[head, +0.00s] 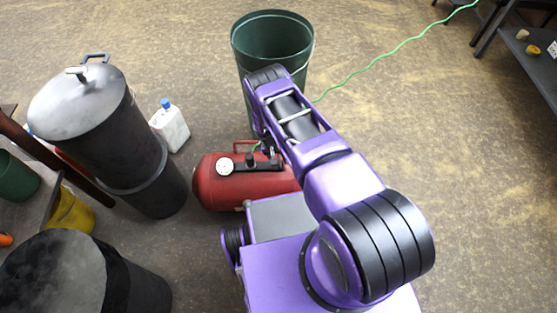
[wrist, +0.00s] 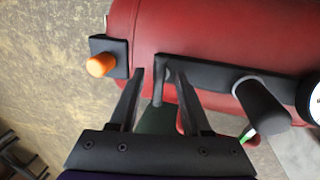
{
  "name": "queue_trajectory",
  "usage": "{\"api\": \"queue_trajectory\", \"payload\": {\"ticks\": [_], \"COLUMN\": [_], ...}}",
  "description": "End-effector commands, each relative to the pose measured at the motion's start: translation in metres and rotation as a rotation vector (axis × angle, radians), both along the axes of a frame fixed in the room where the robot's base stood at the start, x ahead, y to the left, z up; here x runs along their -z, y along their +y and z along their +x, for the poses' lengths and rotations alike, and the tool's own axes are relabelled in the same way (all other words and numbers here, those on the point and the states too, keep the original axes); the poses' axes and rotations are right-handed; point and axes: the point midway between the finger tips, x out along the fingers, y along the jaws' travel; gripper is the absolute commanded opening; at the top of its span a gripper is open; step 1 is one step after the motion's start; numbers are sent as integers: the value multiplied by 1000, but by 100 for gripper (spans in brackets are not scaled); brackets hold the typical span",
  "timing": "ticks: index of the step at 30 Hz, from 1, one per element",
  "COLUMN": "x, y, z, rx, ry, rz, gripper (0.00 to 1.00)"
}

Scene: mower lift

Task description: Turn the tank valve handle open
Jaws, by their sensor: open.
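The red tank (head: 245,185) lies on the floor in the head view, with my arm reaching down over its far side. In the wrist view the tank (wrist: 215,30) fills the top. My gripper (wrist: 159,74) is open, its two dark fingers pointing at the tank. A short dark lever (wrist: 159,82), which looks like the valve handle, stands between the fingertips, closer to the right one. I cannot tell whether it touches. An orange-tipped knob (wrist: 101,65) on a black block sits left of the fingers. In the head view my arm hides the gripper and lever.
A black fitting (wrist: 262,100) with a green hose end is right of the fingers, beside a gauge (wrist: 316,96). In the head view a green bin (head: 273,40) stands behind the tank. A white jug (head: 170,126) and dark drum (head: 110,130) are left.

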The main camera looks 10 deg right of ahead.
Motion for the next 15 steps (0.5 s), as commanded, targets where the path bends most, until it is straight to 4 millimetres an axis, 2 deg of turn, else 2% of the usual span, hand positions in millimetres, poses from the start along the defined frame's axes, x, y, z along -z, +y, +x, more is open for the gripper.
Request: {"api": "queue_trajectory", "payload": {"ticks": [1,8,15], "x": [0,0,0], "y": [0,0,0], "z": [0,0,0], "rx": [0,0,0], "ry": [0,0,0], "rz": [0,0,0], "gripper": [42,1,0]}}
